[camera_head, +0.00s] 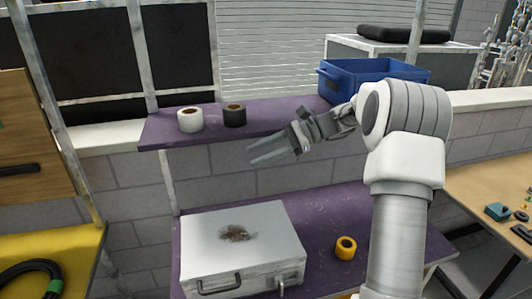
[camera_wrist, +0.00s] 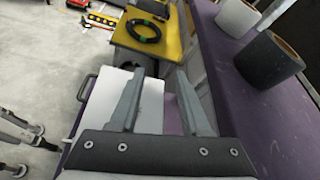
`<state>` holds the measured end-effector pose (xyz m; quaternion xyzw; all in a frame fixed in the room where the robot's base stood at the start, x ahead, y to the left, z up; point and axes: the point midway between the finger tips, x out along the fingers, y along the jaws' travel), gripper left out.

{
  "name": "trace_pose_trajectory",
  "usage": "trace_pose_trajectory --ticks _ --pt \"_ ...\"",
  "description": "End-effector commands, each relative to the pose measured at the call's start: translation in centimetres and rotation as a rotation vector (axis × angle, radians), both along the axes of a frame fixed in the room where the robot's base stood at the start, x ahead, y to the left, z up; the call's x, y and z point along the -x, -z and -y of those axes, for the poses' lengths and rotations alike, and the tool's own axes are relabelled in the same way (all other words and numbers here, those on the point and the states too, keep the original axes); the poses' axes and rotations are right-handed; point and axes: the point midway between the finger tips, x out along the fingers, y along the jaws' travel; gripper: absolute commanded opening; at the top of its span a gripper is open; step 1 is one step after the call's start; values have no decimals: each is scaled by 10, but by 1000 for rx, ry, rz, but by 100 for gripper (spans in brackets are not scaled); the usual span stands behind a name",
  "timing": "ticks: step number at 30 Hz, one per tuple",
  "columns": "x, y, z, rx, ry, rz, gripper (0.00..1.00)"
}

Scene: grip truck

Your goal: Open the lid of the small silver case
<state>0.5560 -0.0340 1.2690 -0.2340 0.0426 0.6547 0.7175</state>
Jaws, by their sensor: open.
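The small silver case (camera_head: 240,248) lies on the lower purple shelf in the head view, lid shut, with a brown stain on top. Its handle (camera_head: 219,285) and a latch (camera_head: 288,281) are on the front side. The case also shows in the wrist view (camera_wrist: 149,108), partly hidden behind my fingers. My gripper (camera_head: 266,154) is open and empty, in front of the upper shelf and above the case, apart from it. Its two fingers also show in the wrist view (camera_wrist: 162,100).
The upper purple shelf (camera_head: 275,120) holds a white tape roll (camera_head: 190,119), a dark tape roll (camera_head: 235,115) and a blue crate (camera_head: 385,75). A yellow tape roll (camera_head: 345,248) lies right of the case. A yellow table (camera_head: 75,255) with a black coil (camera_head: 30,275) stands left.

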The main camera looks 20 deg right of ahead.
Motion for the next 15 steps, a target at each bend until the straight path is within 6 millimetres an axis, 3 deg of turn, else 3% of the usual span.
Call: trace_pose_trajectory --ticks 6,15 --pt "2 -6 16 1 0 0 47" --pt "3 -7 17 1 0 0 47"
